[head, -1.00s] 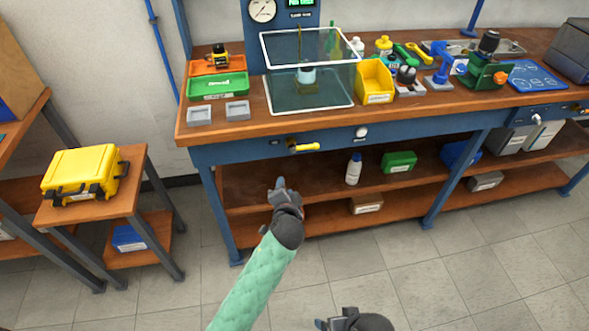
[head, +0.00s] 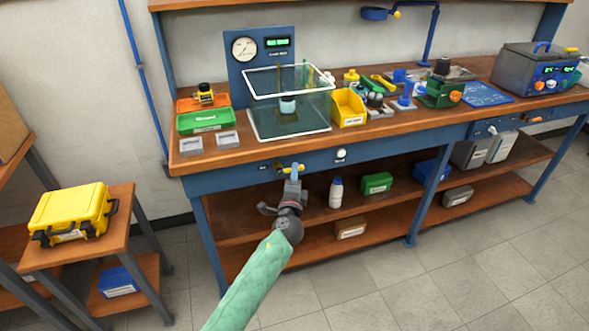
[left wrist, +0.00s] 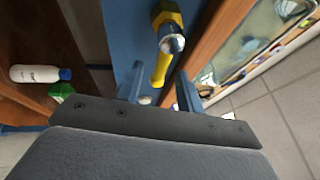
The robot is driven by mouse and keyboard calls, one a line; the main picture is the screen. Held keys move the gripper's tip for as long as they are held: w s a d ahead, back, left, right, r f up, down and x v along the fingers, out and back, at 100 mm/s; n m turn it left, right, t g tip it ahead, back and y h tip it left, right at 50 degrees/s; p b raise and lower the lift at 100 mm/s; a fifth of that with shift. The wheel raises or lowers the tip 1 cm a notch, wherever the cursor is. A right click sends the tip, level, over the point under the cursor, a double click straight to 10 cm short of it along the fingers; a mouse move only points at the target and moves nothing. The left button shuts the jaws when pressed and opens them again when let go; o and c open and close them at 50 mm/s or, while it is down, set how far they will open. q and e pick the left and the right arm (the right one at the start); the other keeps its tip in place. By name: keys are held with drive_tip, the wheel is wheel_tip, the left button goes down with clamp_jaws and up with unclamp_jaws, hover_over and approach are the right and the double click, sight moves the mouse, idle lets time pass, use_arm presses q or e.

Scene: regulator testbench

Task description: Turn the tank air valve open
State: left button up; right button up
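The valve (head: 299,169) with a yellow lever handle is on the blue front rail of the workbench, below the glass-sided tank. In the left wrist view the yellow handle (left wrist: 161,68) slants down from a silver hub, and its free end lies between the two fingers. My left gripper (head: 293,172) is at the handle in the head view and covers part of it. In the left wrist view the gripper (left wrist: 159,85) has its fingers apart, with gaps on both sides of the handle; contact cannot be seen. My right gripper is not in view.
The transparent tank (head: 288,122) stands on the bench (head: 240,150) above the valve. A white knob (head: 341,154) sits right of it on the rail. A white bottle (head: 335,192) and a green box (head: 377,183) are on the lower shelf. A yellow case (head: 70,212) is at left.

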use_arm(q)
drive_tip(key=shift+x, duration=1.4)
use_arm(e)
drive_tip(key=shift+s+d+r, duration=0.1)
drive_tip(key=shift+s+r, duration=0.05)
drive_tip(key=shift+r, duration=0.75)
use_arm(q)
clamp_jaws()
